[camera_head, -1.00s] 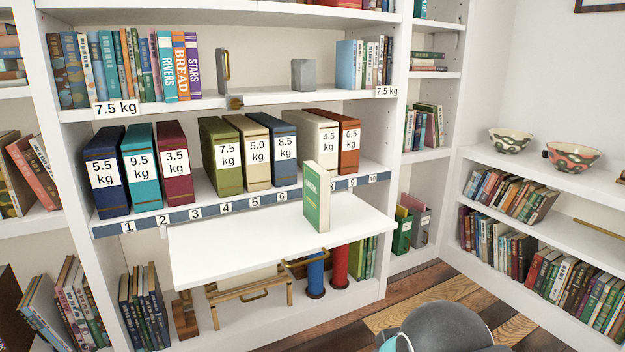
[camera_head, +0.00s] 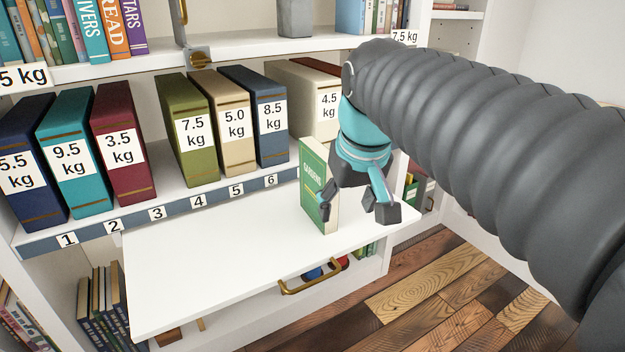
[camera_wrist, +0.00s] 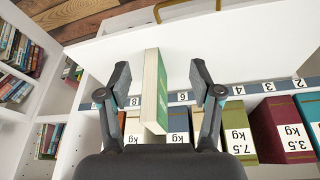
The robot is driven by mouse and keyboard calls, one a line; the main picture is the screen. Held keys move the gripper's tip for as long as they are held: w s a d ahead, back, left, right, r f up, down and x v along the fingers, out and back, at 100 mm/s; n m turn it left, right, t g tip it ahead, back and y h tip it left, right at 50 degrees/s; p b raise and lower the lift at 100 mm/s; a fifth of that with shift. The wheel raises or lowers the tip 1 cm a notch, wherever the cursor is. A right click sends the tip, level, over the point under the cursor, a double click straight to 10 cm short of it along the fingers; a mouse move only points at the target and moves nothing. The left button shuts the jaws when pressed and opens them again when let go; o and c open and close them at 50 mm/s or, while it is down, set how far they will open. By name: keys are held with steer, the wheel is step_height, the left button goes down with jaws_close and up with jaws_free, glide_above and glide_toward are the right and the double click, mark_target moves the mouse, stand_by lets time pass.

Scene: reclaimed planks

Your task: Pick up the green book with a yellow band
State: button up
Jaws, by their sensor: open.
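The green book (camera_head: 313,178) stands upright on the white pull-out board, with its cover title partly readable. A yellow band is hard to make out at this size. In the wrist view the book (camera_wrist: 150,90) lies between my two spread fingers, with its pale page edge and a strip of green cover showing. My gripper (camera_head: 356,210) is open at the book's right side in the head view, one finger in front of the cover. In the wrist view my gripper (camera_wrist: 160,76) has a gap on both sides of the book. It holds nothing.
The white pull-out board (camera_head: 215,255) is bare left of the book and has a brass handle (camera_head: 312,278). Behind it, a shelf holds several weight-labelled binders, including an olive one (camera_head: 186,125) and a blue one (camera_head: 262,110). A numbered strip runs along the shelf edge.

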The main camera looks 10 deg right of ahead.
steer(key=w+r+n+g, duration=0.1)
steer(key=w+r+g, duration=0.1)
steer(key=w+r, duration=0.75)
steer(key=n+g+p, duration=0.1)
steer(key=g, duration=0.1)
glide_toward(318, 148)
step_height(318, 148, down, 8)
steer(key=b, duration=0.3)
steer(key=shift+a+r, duration=0.1)
steer(key=shift+a, duration=0.05)
steer(key=shift+d+f+b, duration=0.2)
steer(key=shift+f+b, duration=0.75)
steer(key=shift+f, duration=1.65)
steer(key=shift+c, duration=0.2)
jaws_close()
